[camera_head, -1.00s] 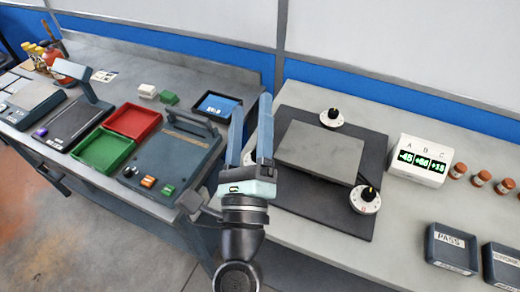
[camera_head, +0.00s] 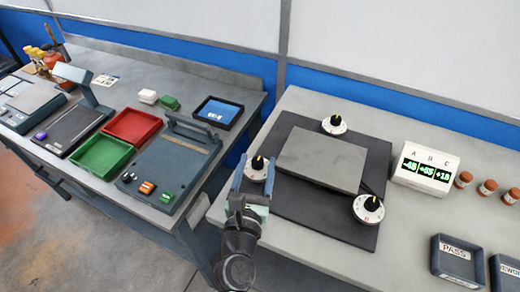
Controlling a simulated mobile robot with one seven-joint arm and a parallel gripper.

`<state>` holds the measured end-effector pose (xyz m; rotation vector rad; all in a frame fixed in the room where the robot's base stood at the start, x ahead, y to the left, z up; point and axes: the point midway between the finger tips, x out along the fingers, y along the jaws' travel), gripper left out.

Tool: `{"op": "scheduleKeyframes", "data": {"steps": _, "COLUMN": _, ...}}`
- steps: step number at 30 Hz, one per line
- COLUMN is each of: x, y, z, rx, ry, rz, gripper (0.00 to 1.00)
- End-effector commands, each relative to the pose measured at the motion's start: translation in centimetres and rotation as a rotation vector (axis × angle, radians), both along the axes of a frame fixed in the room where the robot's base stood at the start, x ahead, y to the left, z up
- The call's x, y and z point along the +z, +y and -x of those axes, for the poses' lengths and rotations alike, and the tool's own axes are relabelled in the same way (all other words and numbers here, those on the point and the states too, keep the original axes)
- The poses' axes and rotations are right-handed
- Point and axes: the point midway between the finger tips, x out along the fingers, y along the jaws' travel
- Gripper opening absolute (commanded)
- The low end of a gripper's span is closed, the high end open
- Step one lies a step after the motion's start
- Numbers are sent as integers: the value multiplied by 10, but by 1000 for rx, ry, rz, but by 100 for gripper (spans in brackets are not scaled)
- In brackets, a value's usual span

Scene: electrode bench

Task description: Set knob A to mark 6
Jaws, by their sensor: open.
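Three black knobs on white round dials sit around a grey plate (camera_head: 322,157) on a dark base (camera_head: 300,205). One knob (camera_head: 258,164) is at the plate's left, one (camera_head: 334,121) at the back and one (camera_head: 370,204) at the front right. I cannot read their letters or marks clearly. My gripper (camera_head: 255,168) is open, with its blue fingers on either side of the left knob in the picture. I cannot tell whether they touch it or how high they are. A white display (camera_head: 427,168) labelled A, B, C shows green numbers; A seems to read -45.
A PASS bin (camera_head: 455,262) and another dark bin (camera_head: 505,272) stand at the front right. The left bench holds a red tray (camera_head: 132,126), a green tray (camera_head: 101,156) and a handled device (camera_head: 170,165).

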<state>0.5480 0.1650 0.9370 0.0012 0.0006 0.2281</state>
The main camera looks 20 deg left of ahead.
Motion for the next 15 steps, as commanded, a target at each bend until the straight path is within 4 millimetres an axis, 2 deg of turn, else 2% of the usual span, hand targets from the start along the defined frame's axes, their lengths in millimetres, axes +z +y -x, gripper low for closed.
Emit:
{"op": "scheduleKeyframes", "data": {"steps": 1, "x": 1, "y": 2, "z": -9, "rx": 0, "ry": -2, "rz": 1, "gripper": 64}}
{"op": "scheduleKeyframes", "data": {"steps": 6, "x": 0, "y": 7, "z": -30, "rx": 0, "ry": -1, "rz": 0, "gripper": 64}}
{"op": "scheduleKeyframes", "data": {"steps": 15, "x": 0, "y": 9, "z": -42, "rx": 0, "ry": 0, "rz": 1, "gripper": 64}}
